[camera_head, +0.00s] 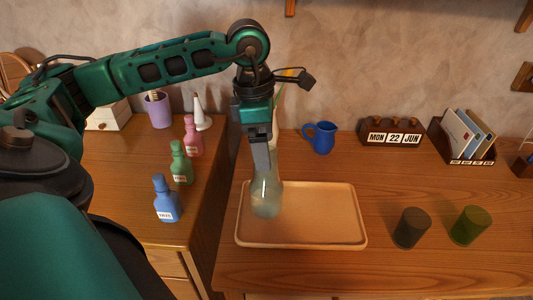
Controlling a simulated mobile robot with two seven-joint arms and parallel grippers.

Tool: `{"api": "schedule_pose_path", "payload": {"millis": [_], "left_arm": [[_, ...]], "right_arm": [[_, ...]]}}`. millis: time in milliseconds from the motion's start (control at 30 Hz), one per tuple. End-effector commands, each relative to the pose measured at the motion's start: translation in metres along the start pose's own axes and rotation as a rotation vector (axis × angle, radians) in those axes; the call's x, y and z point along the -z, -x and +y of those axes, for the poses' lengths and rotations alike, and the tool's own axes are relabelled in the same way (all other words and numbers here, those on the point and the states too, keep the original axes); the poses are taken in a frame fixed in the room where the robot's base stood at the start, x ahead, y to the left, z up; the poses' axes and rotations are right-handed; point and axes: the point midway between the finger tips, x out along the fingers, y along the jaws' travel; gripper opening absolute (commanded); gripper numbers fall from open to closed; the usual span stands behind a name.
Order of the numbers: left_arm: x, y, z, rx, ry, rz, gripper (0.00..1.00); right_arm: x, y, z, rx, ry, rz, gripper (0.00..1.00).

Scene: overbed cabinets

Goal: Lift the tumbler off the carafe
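A clear glass carafe (266,197) stands upright on the left part of a wooden tray (335,240). My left gripper (262,170) points straight down over the carafe's top, its fingers at the height of the neck. The fingers and wrist hide most of the neck, so I cannot make out a separate tumbler on it or whether the fingers touch glass. The finger gap is not clear from this side. Two other tumblers, one dark grey (411,228) and one green (470,226), stand to the right of the tray. My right gripper is not in view.
A blue jug (320,137), a date block (391,132) and a letter holder (464,137) stand along the back. Blue (166,200), green (181,165) and pink (193,137) bottles stand on the left cabinet. The tray's right half is clear.

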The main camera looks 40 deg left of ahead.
Motion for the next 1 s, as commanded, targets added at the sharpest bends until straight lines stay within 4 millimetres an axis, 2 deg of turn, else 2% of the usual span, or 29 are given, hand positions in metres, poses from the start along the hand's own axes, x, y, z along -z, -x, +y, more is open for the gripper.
{"api": "schedule_pose_path", "payload": {"millis": [300,633,1000], "left_arm": [[0.000,-0.044,0.006,0.003,-0.001,0.001,0.86],[-0.001,-0.050,0.006,0.002,-0.001,0.000,0.85],[-0.001,-0.050,0.006,0.002,-0.001,0.000,0.50]], "right_arm": [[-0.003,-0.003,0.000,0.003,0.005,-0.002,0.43],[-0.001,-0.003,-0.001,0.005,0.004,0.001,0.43],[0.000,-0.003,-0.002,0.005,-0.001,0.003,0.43]]}}
